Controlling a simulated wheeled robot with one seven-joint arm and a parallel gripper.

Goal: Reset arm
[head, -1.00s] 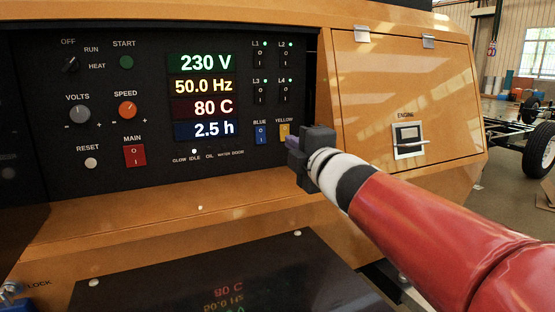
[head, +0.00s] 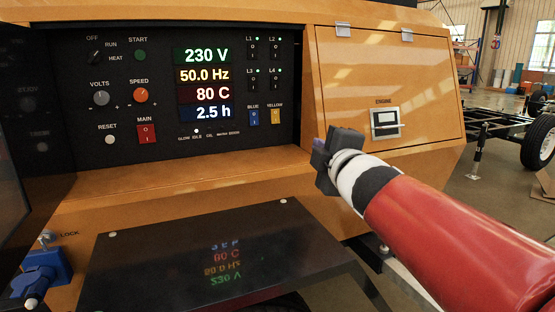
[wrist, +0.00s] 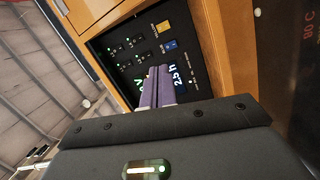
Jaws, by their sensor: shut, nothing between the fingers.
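My gripper (head: 322,155) is at the end of my red and white arm, in front of the orange cabinet, below and to the right of the control panel (head: 165,165). It touches nothing that I can see. In the wrist view its purple fingers (wrist: 157,88) are together and empty, pointing toward the panel. The panel's displays (head: 204,84) read 230 V, 50.0 Hz, 80 C and 2.5 h. The blue switch (head: 254,118) and yellow switch (head: 277,117) sit at the panel's lower right; both also show in the wrist view.
A dark glossy shelf (head: 160,275) juts out below the panel. A blue lock fitting (head: 42,272) is at the lower left, near a dark open door (head: 30,150). The orange engine door (head: 385,75) is behind my arm. A wheeled chassis (head: 538,142) stands at the right.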

